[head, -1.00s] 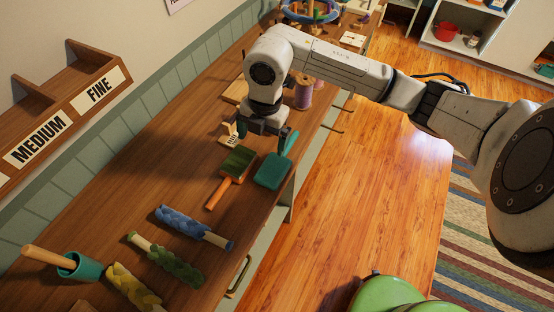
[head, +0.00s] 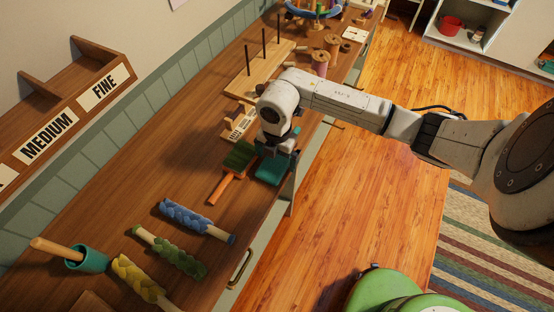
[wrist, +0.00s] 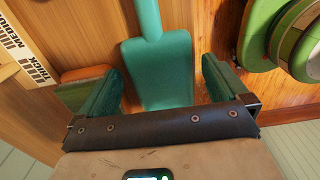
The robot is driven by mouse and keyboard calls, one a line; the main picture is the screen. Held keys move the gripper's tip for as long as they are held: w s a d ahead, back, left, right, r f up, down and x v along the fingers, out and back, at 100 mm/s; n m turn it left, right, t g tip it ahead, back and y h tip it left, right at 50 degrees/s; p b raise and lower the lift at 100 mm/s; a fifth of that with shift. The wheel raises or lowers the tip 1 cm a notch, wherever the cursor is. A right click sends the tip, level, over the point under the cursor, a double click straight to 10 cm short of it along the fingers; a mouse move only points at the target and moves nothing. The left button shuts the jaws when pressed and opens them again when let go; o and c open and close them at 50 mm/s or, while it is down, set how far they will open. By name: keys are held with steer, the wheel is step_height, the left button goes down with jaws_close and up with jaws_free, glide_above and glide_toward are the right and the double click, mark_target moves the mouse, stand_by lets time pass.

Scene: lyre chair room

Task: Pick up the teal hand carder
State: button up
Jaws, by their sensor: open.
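The teal hand carder (head: 274,172) lies on the wooden counter near its front edge, partly hidden under my gripper (head: 274,150) in the head view. In the wrist view the carder (wrist: 157,70) shows its flat teal paddle, with its handle running up to the top edge. My gripper (wrist: 160,85) is open, with one teal finger on each side of the paddle. The paddle looks free of both fingers. Whether the fingertips are level with it I cannot tell.
A green carder with an orange handle (head: 238,157) lies close on the left, just outside the left finger in the wrist view. Blue (head: 185,216), green (head: 167,252) and yellow rolls lie nearer. A pegged wooden board (head: 245,85) and spools (head: 320,62) stand farther back.

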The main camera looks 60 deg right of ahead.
steer(key=shift+f, duration=0.35)
steer(key=shift+c, duration=0.3)
steer(key=c, duration=0.9)
steer(key=shift+r, duration=0.15)
steer(key=shift+c, duration=0.2)
